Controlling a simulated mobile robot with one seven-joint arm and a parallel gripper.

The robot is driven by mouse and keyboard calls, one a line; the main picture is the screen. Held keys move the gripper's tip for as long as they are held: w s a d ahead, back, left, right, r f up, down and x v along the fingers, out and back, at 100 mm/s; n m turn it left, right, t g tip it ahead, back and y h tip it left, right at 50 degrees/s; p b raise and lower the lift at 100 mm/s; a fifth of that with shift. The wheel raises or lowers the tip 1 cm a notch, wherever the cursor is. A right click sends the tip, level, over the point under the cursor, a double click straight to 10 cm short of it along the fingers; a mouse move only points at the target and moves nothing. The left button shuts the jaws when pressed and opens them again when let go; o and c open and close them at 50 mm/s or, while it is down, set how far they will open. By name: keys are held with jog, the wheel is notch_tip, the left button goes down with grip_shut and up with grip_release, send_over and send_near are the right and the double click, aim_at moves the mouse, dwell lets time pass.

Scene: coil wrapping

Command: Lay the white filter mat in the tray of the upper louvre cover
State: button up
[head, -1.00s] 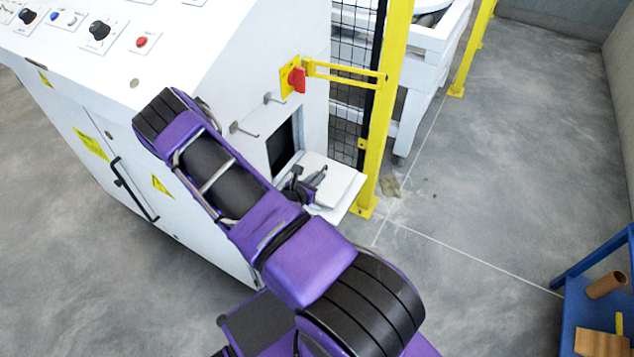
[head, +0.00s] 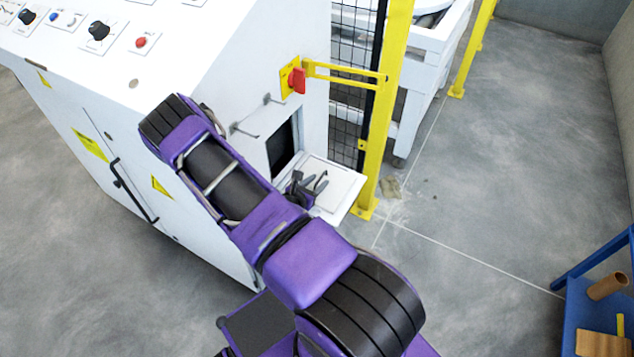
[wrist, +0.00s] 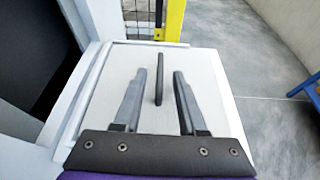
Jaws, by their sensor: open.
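The white filter mat (head: 337,178) lies flat in the tray of the open louvre cover (head: 352,196). In the wrist view the mat (wrist: 203,82) sits within the tray's rim (wrist: 236,125), and a thin dark tab (wrist: 159,80) stands up from it. My gripper (head: 312,182) is over the mat. In the wrist view my gripper (wrist: 160,74) is open, with one finger on each side of the tab and a gap to both. My gripper hides the near part of the mat.
The dark opening (head: 281,148) in the white cabinet is left of the tray. A yellow post (head: 378,130) and black mesh stand close behind it. A red switch (head: 297,80) and small hooks (head: 245,130) stick out above.

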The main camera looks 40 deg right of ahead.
jog(key=p+v, duration=0.1)
jog(key=v, duration=1.1)
jog(key=shift+d+p, duration=0.1)
jog(key=shift+p, duration=0.2)
